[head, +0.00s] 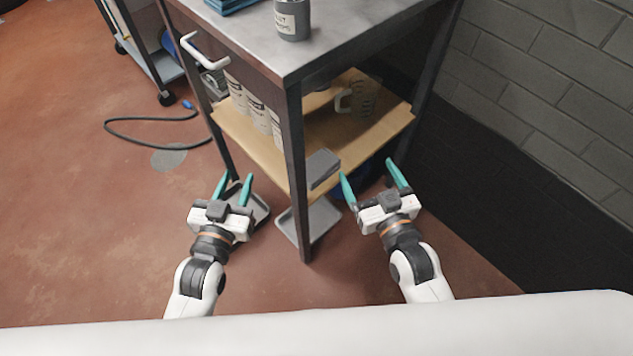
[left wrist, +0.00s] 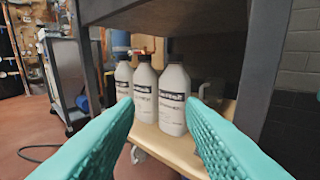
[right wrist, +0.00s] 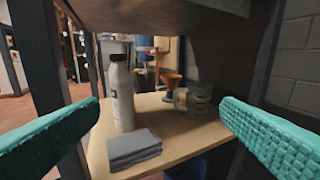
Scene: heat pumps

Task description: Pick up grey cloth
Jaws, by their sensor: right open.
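The grey cloth (head: 322,168) is a small folded stack at the front edge of the wooden lower shelf (head: 245,133), just right of the table's front leg. In the right wrist view the cloth (right wrist: 134,148) lies flat near the shelf edge, low and left of centre between the fingers. My right gripper (head: 368,172) is open and empty, close to the cloth on its right side and not around it. My left gripper (head: 236,181) is open and empty, left of the table leg. In the left wrist view it faces white bottles (left wrist: 172,98), and the cloth is not visible there.
The table leg (head: 296,170) stands between my grippers. A clear measuring jug (head: 362,97) is deeper on the shelf, and an orange funnel (right wrist: 171,82) shows in the right wrist view. A grey tray (head: 312,222) lies on the floor. A block wall (head: 560,90) is at the right.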

